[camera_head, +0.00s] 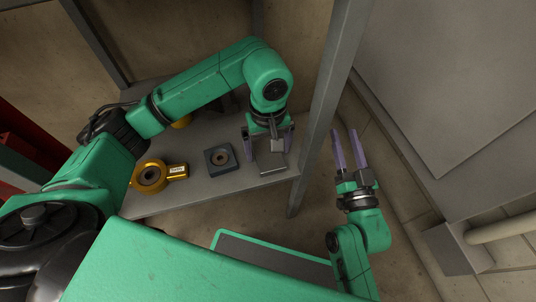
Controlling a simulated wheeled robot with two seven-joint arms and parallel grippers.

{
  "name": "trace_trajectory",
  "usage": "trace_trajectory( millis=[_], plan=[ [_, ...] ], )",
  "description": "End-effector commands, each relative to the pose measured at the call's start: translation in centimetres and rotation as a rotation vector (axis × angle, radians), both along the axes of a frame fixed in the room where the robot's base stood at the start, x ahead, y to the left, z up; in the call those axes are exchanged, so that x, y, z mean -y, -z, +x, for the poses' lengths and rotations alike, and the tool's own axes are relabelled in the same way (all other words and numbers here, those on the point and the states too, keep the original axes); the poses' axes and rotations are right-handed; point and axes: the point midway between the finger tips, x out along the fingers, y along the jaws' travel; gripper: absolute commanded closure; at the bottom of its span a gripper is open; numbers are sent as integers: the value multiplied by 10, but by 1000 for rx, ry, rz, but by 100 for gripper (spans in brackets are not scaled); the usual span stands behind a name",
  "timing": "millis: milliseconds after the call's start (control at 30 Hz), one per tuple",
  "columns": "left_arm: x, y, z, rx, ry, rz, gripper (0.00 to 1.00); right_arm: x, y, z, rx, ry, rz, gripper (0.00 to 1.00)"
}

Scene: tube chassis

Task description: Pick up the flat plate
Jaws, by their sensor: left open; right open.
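A light grey flat plate (271,163) lies on the grey shelf (215,193) near its right front corner. My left gripper (268,153) is above it, open, with one purple finger on each side of the plate. The gripper body hides the plate's far part, and I cannot tell whether the fingers touch it. My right gripper (347,136) is open and empty, to the right of the shelf and beyond its post.
A dark square block with a round hole (221,158) sits just left of the plate. A yellow ring-shaped part (150,176) lies further left. A grey upright post (325,95) stands between my two grippers. A grey panel (450,80) is at the right.

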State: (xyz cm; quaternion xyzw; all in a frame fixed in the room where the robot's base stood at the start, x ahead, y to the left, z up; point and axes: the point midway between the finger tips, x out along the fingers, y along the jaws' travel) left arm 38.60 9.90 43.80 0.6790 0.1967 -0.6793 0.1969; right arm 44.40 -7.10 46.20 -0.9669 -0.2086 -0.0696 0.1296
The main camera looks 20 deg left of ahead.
Motion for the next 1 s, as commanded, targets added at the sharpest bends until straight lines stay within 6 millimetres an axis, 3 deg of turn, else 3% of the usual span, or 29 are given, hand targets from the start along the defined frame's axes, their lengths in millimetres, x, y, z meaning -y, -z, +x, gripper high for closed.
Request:
trace_trajectory(
  millis=[133,367,600,633,1000],
  plan=[
    [0,5,0,1,0,1,0,2,-22,6,66,10,11,50],
    [0,5,0,1,0,1,0,2,-25,7,73,11,12,50],
    [0,5,0,0,0,0,92,2,-25,7,73,10,12,50],
    [0,5,0,1,0,1,100,2,-25,7,73,10,12,50],
    [0,3,1,2,0,-2,100,2,-25,7,71,9,12,50]
  ],
)
